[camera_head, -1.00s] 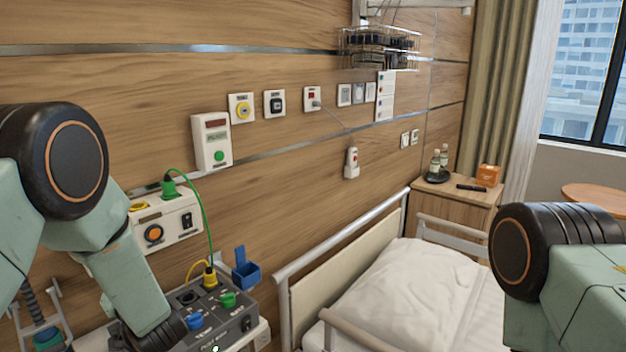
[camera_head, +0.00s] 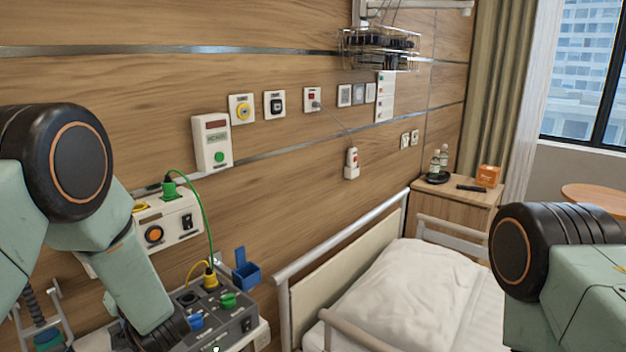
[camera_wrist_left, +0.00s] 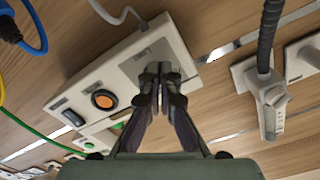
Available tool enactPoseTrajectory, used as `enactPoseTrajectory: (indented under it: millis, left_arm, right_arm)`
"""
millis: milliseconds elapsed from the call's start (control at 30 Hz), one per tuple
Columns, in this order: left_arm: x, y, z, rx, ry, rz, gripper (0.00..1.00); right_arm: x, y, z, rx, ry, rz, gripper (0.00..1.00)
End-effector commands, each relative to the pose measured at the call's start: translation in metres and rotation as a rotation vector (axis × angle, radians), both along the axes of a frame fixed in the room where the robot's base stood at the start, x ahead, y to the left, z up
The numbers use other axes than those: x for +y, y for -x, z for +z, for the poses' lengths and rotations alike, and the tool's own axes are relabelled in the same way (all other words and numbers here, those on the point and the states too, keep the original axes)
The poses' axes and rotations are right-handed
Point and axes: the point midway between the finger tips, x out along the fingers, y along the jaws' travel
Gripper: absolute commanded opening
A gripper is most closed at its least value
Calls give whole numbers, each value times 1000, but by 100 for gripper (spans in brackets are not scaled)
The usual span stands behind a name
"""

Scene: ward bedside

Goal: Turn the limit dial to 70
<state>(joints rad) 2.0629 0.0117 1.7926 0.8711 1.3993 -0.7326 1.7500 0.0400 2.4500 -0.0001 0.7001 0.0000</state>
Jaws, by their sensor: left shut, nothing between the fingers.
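A white wall box (camera_head: 176,215) at the left carries a round orange knob (camera_head: 153,234) and a black rocker switch (camera_head: 187,222). My left forearm covers its left end in the head view. The left wrist view shows the box (camera_wrist_left: 132,75) close up, with the orange knob (camera_wrist_left: 103,99) and black switch (camera_wrist_left: 72,118). My left gripper (camera_wrist_left: 158,68) is shut and empty, its tips in front of a grey plate (camera_wrist_left: 150,52) on the box, beside the orange knob. Whether a dial sits behind the tips, or they touch the plate, I cannot tell. No scale is readable.
A grey console (camera_head: 225,318) with coloured plugs stands below the box, with a blue holder (camera_head: 246,270) beside it. A green cable (camera_head: 207,220) loops down to the console. In the wrist view, a black hose (camera_wrist_left: 268,35) rises from a wall fitting. The bed (camera_head: 400,300) is right.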

Motion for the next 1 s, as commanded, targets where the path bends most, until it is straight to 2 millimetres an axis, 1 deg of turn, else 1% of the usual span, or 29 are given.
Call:
enactPoseTrajectory:
  millis: [300,700,833,1000]
  left_arm:
    - [-3,-3,-3,0,0,-1,0]
    - [0,2,-11,2,0,0,0]
    - [-9,7,-9,4,0,-3,0]
    - [-22,19,-9,3,-1,-3,0]
  right_arm:
    - [0,0,3,0,0,0,40]
    - [0,0,1,0,0,0,40]
    - [0,0,5,0,0,0,40]
    - [0,0,11,0,0,0,40]
